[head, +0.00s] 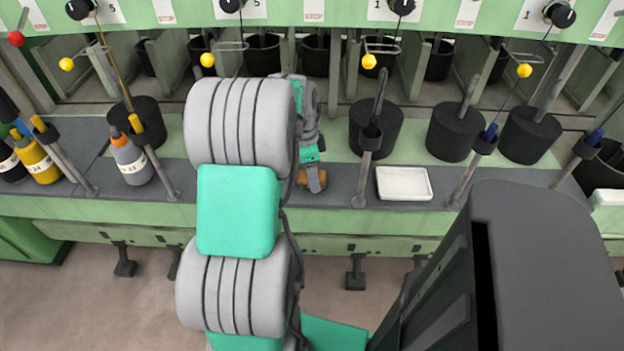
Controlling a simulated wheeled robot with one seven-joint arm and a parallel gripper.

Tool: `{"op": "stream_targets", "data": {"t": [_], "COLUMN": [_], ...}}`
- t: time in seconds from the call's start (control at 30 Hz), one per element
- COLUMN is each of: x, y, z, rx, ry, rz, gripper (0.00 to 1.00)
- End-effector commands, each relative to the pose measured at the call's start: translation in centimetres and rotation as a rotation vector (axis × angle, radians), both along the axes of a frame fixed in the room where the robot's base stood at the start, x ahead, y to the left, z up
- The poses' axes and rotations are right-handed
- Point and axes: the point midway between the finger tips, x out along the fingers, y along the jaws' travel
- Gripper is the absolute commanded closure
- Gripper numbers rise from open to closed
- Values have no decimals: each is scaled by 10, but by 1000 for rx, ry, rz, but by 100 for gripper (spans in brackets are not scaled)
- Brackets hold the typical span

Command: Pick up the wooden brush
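A small brown thing (317,181), which looks like the wooden brush, shows on the dark grey ledge of the green machine in the head view, just right of my arm. Only part of it shows; its far side is hidden by the end of my arm. My gripper (311,165) is right above or against it, at the end of the teal and grey wrist. The fingers are too small and covered to make out, so I cannot tell whether they touch or hold the brush.
A white tray (404,184) lies on the ledge to the right. A grey bottle (130,158) and a yellow bottle (37,158) stand at the left. Slanted posts (367,165) rise along the ledge, with black cylinders (376,127) behind them.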

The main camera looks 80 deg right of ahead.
Motion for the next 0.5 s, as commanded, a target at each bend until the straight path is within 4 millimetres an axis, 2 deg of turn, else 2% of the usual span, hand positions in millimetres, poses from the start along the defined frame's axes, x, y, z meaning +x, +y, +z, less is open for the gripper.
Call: {"op": "stream_targets", "data": {"t": [0.23,0.5], "x": [0,0], "y": [-1,-1], "z": [-2,-2], "rx": [-2,-2], "ry": [-1,-1], "rz": [1,1], "gripper": [30,52]}}
